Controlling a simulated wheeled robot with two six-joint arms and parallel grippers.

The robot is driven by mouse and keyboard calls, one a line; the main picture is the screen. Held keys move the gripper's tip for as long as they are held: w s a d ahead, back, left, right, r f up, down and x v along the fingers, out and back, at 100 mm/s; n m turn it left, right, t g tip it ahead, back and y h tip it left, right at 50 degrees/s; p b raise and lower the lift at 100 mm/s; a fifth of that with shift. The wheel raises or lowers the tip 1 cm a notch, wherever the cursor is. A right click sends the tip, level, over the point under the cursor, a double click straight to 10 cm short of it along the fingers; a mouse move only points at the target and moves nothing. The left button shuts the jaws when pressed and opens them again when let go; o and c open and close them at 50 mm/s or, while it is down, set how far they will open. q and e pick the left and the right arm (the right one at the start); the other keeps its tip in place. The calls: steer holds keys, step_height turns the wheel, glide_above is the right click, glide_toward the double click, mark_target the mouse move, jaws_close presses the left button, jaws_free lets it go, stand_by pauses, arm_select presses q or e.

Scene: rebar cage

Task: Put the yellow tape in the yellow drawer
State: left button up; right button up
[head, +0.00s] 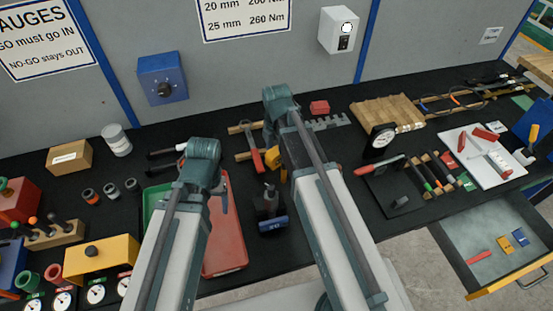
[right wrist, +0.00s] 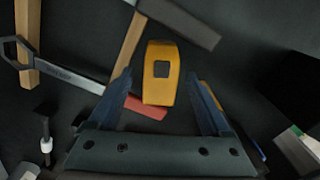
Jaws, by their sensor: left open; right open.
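The yellow tape (head: 272,157) lies on the black bench and is partly hidden by my right arm in the head view. In the right wrist view, the tape (right wrist: 161,72), with a dark square on it, shows between the open fingers of my right gripper (right wrist: 164,90), with a gap on each side. In the head view my right gripper (head: 270,135) is mostly hidden by its arm. My left gripper (head: 222,196) is over the red tray, mostly hidden by its own arm, with nothing seen in it. The yellow drawer (head: 478,292) is pulled out at the lower right.
A red-handled wrench (right wrist: 80,80) and a wooden-handled hammer (right wrist: 178,18) lie close to the tape. A blue and black tool (head: 270,212) stands nearer. The red tray (head: 232,250) is left of it. The drawer holds several small items, with bare floor around them.

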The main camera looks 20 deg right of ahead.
jaws_close()
stand_by(0.5)
